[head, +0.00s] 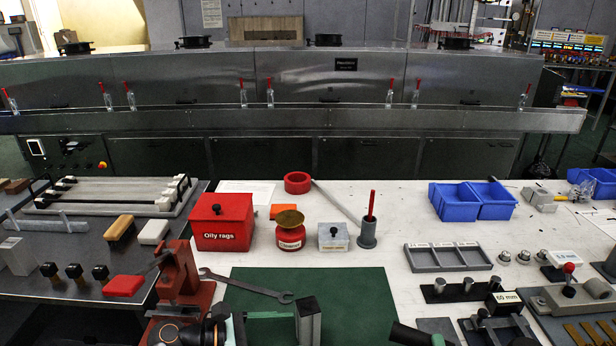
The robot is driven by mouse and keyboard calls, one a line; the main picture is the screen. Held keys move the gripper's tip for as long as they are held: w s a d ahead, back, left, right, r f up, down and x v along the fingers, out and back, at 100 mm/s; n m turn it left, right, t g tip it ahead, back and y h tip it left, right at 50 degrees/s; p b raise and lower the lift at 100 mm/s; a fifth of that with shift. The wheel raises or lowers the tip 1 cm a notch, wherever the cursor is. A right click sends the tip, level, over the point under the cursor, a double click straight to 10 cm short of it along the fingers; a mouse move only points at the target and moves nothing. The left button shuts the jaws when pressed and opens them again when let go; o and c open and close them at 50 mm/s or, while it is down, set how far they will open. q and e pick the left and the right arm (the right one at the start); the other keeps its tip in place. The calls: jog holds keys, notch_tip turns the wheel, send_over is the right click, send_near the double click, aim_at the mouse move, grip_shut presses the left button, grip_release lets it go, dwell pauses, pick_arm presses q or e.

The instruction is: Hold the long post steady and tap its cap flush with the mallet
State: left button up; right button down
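Several short metal posts (468,284) stand upright on a dark bar at the right, beside a block labelled 60 mm (503,302). I cannot tell which thing is the long post, and no cap is clearly seen on one. A dark cylinder (407,335) with a pale green part lies tilted at the bottom edge, cut off; I cannot tell whether it is the mallet. What looks like my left gripper (272,325) is at the bottom, over the green mat (345,290), mostly cut off; its opening is unclear. My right gripper is not clearly in view.
A red-brown vise (178,275) and a wrench (245,286) are near the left gripper. A red oily-rags box (222,222), a cup with a red rod (368,232) and blue bins (472,202) stand behind. The white table (400,215) is partly clear in the middle.

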aim_at(298, 333)
pick_arm(q)
jog(key=shift+x, duration=1.9)
jog(key=shift+c, duration=0.3)
jog(key=c, duration=1.2)
jog(key=shift+c, duration=0.2)
